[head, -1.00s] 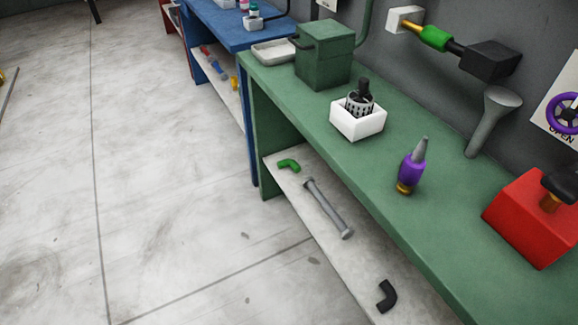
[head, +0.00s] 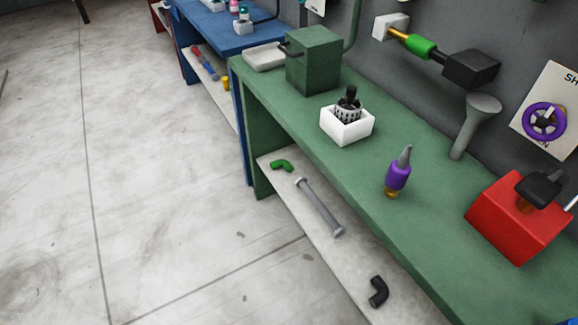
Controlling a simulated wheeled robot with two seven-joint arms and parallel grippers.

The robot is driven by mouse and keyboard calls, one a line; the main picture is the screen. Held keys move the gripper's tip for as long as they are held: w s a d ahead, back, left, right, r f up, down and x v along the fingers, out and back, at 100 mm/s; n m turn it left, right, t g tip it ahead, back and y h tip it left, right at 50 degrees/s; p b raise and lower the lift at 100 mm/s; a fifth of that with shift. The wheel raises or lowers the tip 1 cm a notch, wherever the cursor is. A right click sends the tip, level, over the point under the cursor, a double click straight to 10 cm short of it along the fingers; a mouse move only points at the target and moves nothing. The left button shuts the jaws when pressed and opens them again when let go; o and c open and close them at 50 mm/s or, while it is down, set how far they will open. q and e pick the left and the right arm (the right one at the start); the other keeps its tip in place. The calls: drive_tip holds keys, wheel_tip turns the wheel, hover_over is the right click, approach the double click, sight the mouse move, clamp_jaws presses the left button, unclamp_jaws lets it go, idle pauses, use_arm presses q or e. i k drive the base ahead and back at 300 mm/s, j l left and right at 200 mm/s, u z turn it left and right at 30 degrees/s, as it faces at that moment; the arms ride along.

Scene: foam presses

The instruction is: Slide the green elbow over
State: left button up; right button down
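The green elbow (head: 282,165) lies on the pale lower shelf (head: 345,247) of the green bench, near the shelf's far end. It is a short bent piece. A grey rod with wider ends (head: 320,207) lies close to it on the shelf, on the near side. A black elbow (head: 378,292) of similar shape lies further along the shelf, towards the bottom of the view. Neither of my grippers is in view.
On the green bench top (head: 300,120) stand a green box (head: 314,62), a white holder (head: 347,125), a purple bottle (head: 398,175) and a red block (head: 518,218). A blue bench (head: 215,32) stands beyond. The floor (head: 170,170) at left is clear.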

sight(288, 167)
drive_tip(key=i+j+z, duration=0.25)
drive_tip(key=i+j, duration=0.15)
drive_tip(key=j, duration=0.2)
drive_tip(key=i+j+z, duration=0.1)
drive_tip(key=j, duration=0.25)
drive_tip(key=i+j+z, duration=0.1)
drive_tip(key=i+j, duration=0.15)
drive_tip(key=i+j+z, duration=0.15)
drive_tip(key=j, duration=0.3)
drive_tip(key=i+j+z, duration=0.1)
drive_tip(key=j, duration=0.3)
drive_tip(key=i+j+z, duration=0.1)
drive_tip(key=j, duration=0.3)
drive_tip(key=i+j+z, duration=0.15)
drive_tip(key=j, duration=0.2)
